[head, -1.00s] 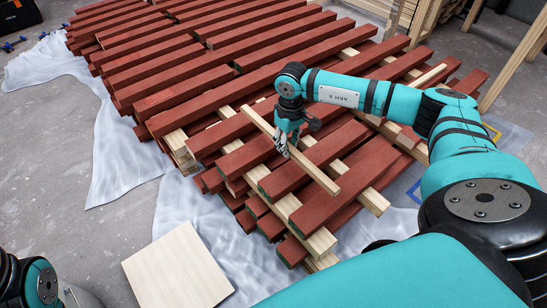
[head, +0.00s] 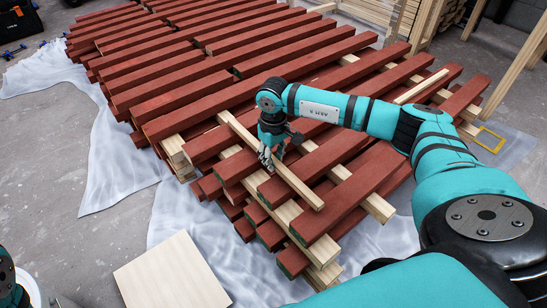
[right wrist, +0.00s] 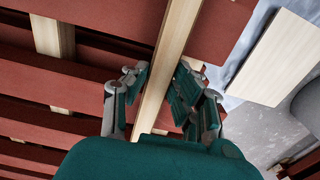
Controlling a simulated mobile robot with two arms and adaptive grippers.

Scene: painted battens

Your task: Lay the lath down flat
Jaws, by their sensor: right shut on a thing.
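The lath is a pale, bare wooden strip (head: 300,190) slanting across the red battens (head: 300,58) near the front of the stack. My right gripper (head: 267,162) is shut on it near its middle, pointing down. In the right wrist view the lath (right wrist: 168,62) runs between the two fingers (right wrist: 160,88). It crosses above the red battens; I cannot tell whether it touches them. Of my left arm only a piece shows at the lower left edge; its gripper is out of view.
Another pale strip (head: 421,86) lies on the red battens at the right. Pale bearers (head: 376,206) cross between the batten layers. A pale square board (head: 172,272) lies on the floor in front, near crumpled plastic sheeting (head: 112,150). Timber frames stand at the back right.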

